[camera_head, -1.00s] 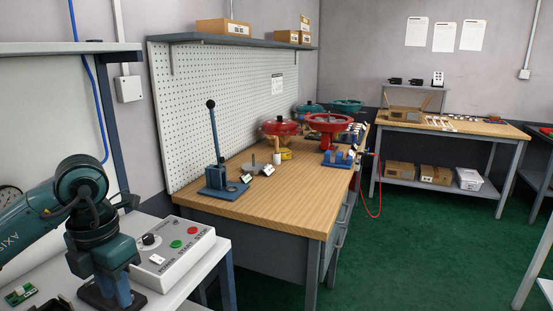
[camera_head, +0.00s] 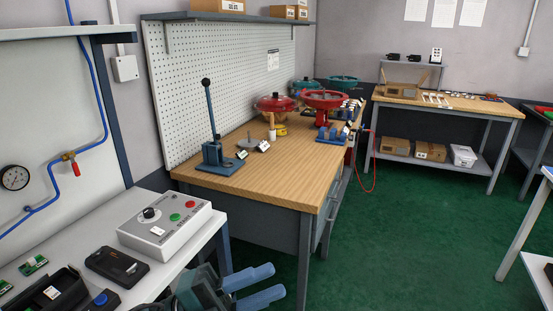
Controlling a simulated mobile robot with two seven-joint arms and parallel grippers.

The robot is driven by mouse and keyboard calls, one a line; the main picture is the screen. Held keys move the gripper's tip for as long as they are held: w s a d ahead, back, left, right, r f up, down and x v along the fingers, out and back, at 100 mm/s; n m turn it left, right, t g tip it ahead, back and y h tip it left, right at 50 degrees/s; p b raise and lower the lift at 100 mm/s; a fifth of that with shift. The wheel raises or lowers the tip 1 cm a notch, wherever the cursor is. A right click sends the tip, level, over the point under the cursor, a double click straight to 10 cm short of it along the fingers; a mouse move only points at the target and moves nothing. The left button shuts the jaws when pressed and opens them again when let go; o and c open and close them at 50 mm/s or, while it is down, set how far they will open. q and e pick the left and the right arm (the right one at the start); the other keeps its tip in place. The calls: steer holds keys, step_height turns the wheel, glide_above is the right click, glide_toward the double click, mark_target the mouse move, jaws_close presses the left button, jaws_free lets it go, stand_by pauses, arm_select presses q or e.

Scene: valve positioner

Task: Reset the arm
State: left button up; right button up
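My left gripper (camera_head: 272,281) shows at the bottom of the head view, low and in front of the white table's right end. Its two blue fingers point to the right with a gap between them and nothing in it. Most of my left arm is out of the picture below. The control box (camera_head: 165,224) with a black knob and green and red buttons sits on the white table, left of and above the gripper, apart from it. My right gripper does not show.
The white table (camera_head: 175,262) also holds a black device (camera_head: 117,264) and a small green board (camera_head: 33,265). A wooden workbench (camera_head: 285,181) with a lever press (camera_head: 212,140) and red valves (camera_head: 326,102) stands behind. Green floor (camera_head: 410,235) is clear to the right.

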arm_select(q)
steer(key=w+a+f+n+t+y, duration=0.1)
steer(key=a+f+n+t+y, duration=0.25)
steer(key=n, duration=0.35)
steer(key=w+a+f+n+t+y+p, duration=0.1)
steer(key=a+f+n+t+y, duration=0.1)
steer(key=f+n+t+y, duration=0.4)
steer(key=w+a+f+n+t+y, duration=0.15)
steer(key=n+t+y, duration=0.25)
steer(key=n, duration=0.4)
steer(key=s+a+f+n+g+y, duration=0.2)
steer(key=s+f, duration=0.3)
steer(key=f, duration=0.3)
steer(key=s+a+f+n+g+y+p, duration=0.1)
steer(key=s+a+f+n+g+y, duration=0.2)
steer(key=s+f+n+g, duration=0.2)
step_height(320, 180, down, 4)
steer(key=shift+s+r, duration=0.2)
steer(key=shift+s, duration=0.5)
